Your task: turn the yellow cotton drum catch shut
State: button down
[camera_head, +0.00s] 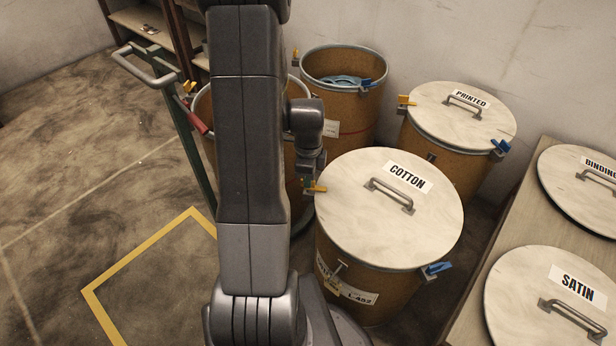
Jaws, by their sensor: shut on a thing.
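The cotton drum (388,307) stands right of my arm, with its pale round lid (380,232) on top, labelled COTTON. Its yellow catch (318,189) sticks out at the lid's upper left rim. My gripper (309,181) reaches down at that rim and is shut on the yellow catch. The fingers are small in view and hide the catch's inner part. A blue catch (436,269) sits at the lid's lower right rim.
The printed drum (462,115) and an open drum (338,72) stand behind. A green hand truck (187,130) is at left, with another drum (205,115) partly behind my arm. A bench (507,229) with the SATIN and BINDING lids is at right. The left floor is clear.

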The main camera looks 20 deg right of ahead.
jog(key=c, duration=1.6)
grip_release()
jog(key=shift+o, duration=0.2)
jog(key=shift+r, duration=0.1)
notch_tip(320, 180, up, 14)
jog(key=p, duration=0.3)
jog(key=shift+f, duration=0.25)
notch_tip(320, 180, down, 14)
jog(key=b, duration=0.3)
jog(key=shift+r, duration=0.15)
jog(key=shift+r, duration=0.1)
